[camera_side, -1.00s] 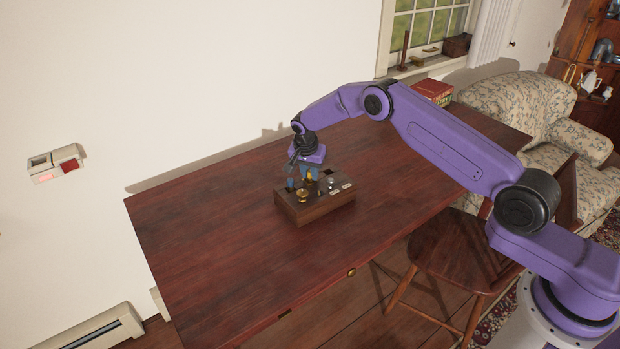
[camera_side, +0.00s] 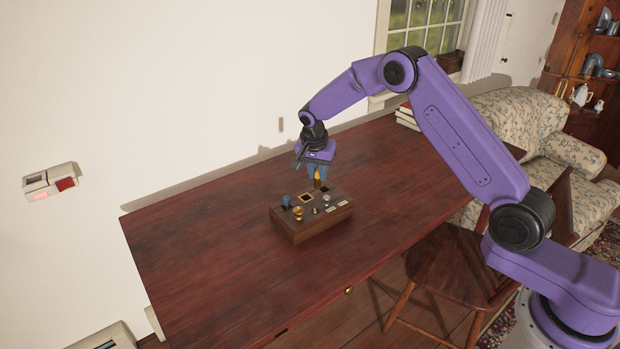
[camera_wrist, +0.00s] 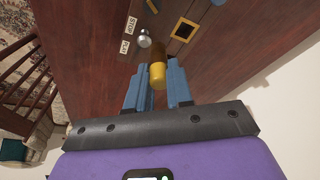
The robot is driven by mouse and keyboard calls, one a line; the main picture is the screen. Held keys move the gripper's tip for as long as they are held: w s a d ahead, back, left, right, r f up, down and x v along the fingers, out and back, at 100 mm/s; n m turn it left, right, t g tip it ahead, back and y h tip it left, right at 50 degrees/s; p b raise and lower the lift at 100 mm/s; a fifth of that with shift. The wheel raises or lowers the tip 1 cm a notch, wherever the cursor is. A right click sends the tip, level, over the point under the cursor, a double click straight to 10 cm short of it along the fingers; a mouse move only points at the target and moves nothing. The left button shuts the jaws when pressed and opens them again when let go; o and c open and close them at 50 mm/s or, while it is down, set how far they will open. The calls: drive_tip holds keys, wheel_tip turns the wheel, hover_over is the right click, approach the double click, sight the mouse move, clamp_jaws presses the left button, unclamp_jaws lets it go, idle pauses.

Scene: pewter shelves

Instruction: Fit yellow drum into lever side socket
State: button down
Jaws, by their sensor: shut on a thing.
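My gripper (camera_side: 316,180) is shut on the yellow drum (camera_side: 317,184) and holds it above the back of a dark wooden box (camera_side: 318,225). In the wrist view the drum (camera_wrist: 158,76) sits between the two blue fingers (camera_wrist: 160,86), its far part browner. A yellow-framed square socket (camera_side: 307,198) is open on the box top; it also shows in the wrist view (camera_wrist: 184,29). The drum is apart from this socket. I cannot tell which fitting on the box is the lever.
The box top carries a silver knob (camera_side: 326,198), a brass knob (camera_side: 298,212), a blue piece (camera_side: 286,200) and white labels (camera_side: 336,205). The wooden table (camera_side: 210,240) is clear around the box. A wall stands behind; a chair (camera_side: 450,265) is at the front right.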

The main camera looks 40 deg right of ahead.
drive_tip(key=s+r, duration=0.4)
drive_tip(key=s, duration=0.4)
drive_tip(key=n+t+y, duration=0.2)
drive_tip(key=n, duration=0.7)
approach(322, 190)
drive_tip(key=shift+w+f, duration=0.6)
drive_tip(key=shift+w, duration=0.2)
drive_tip(key=shift+s+x, duration=0.2)
drive_tip(key=shift+x, duration=0.6)
drive_tip(key=shift+s+x, duration=0.15)
drive_tip(key=shift+x, duration=0.65)
drive_tip(key=shift+f, duration=0.3)
drive_tip(key=c, duration=1)
unclamp_jaws()
